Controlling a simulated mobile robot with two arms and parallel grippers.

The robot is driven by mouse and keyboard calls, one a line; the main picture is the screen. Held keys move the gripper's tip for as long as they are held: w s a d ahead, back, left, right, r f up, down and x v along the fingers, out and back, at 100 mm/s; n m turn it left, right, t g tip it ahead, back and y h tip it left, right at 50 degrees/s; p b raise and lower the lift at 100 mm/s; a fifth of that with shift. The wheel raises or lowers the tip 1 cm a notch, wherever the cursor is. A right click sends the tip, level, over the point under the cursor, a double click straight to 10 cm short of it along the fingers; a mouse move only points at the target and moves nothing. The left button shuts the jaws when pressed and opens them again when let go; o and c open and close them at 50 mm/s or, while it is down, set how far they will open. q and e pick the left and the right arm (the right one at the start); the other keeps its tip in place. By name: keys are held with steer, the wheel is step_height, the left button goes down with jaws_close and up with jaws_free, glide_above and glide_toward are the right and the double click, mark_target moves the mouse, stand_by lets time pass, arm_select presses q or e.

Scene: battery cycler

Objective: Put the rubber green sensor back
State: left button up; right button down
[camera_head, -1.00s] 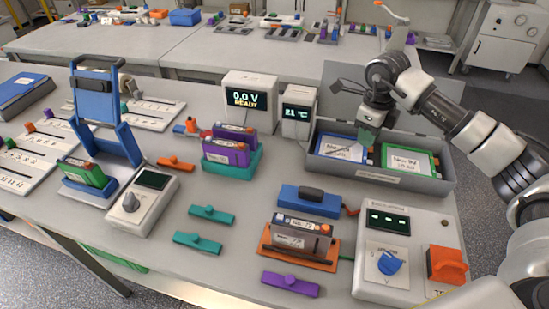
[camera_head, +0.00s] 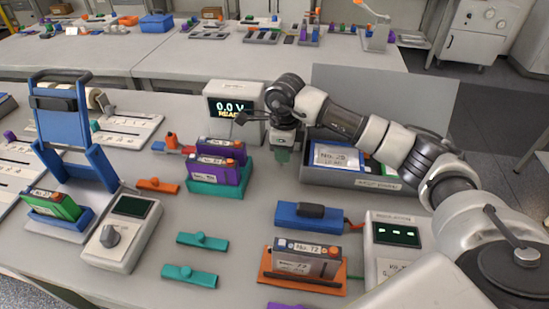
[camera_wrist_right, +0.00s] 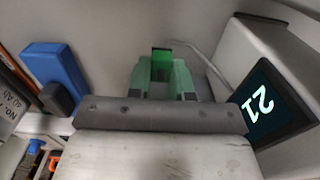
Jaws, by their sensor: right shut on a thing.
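My right gripper (camera_head: 284,138) is shut on a small green piece, apparently the green sensor (camera_head: 282,155), which hangs below the fingers. It sits left of the grey bin and right of the purple batteries. In the right wrist view the green sensor (camera_wrist_right: 162,70) is between the fingers (camera_wrist_right: 162,88), and a thin grey cable runs near it toward the temperature display (camera_wrist_right: 265,103), which reads 21. Whether the sensor touches the table is unclear. My left gripper is not in view.
The grey bin (camera_head: 318,174) holds battery packs to the right. Purple batteries (camera_head: 219,170) stand in a teal tray to the left. A blue block (camera_head: 308,219) lies in front, behind a battery on an orange tray (camera_head: 300,281).

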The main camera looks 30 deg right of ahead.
mark_target(284, 170)
steer(key=shift+w+f, duration=0.1)
steer(key=shift+f, duration=0.15)
steer(key=f+b, duration=0.2)
steer(key=f, duration=0.1)
steer(key=shift+s+a+f, duration=0.1)
steer(key=shift+s, duration=0.25)
steer(key=shift+f, duration=0.2)
steer(key=shift+w+d, duration=0.15)
steer(key=shift+d, duration=0.1)
steer(key=shift+a, duration=0.15)
steer(key=shift+f+b, duration=0.1)
steer(key=shift+b, duration=0.2)
steer(key=c, duration=1)
jaws_free()
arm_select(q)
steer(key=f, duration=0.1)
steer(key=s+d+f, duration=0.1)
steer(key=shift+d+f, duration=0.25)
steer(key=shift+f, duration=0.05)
